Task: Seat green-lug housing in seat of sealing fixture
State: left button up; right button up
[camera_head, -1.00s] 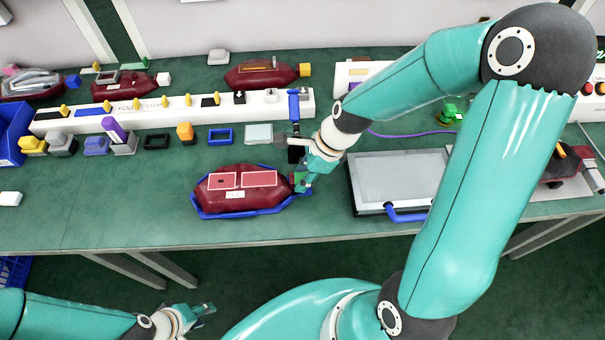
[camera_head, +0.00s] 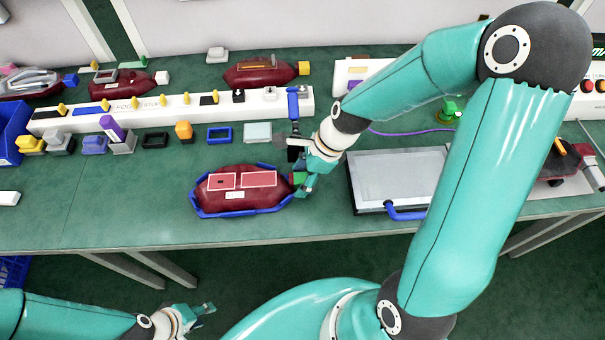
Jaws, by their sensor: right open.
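The green-lug housing (camera_head: 238,198) is a dark red, rounded body with two pink-red windows and a white label on its front. It lies level within a blue-rimmed seat (camera_head: 246,211) near the front of the bench. Its green lug (camera_head: 298,178) is at the right end, partly hidden by my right gripper. My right gripper (camera_head: 301,168) is open at that end, with its fingers close around the lug. Whether they touch it I cannot tell. My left gripper (camera_head: 203,313) is low in front of the bench, far from the housing; its jaw state is unclear.
A grey flat panel (camera_head: 397,180) with a blue handle stands to the right. A white strip (camera_head: 170,112) with yellow pegs runs behind, with several small coloured blocks before it. More red housings (camera_head: 260,72) lie at the back.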

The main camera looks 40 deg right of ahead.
jog(key=shift+r, duration=0.1)
jog(key=v, duration=1.1)
jog(key=shift+d+r, duration=0.2)
jog(key=shift+r, duration=0.15)
jog(key=shift+s, duration=0.1)
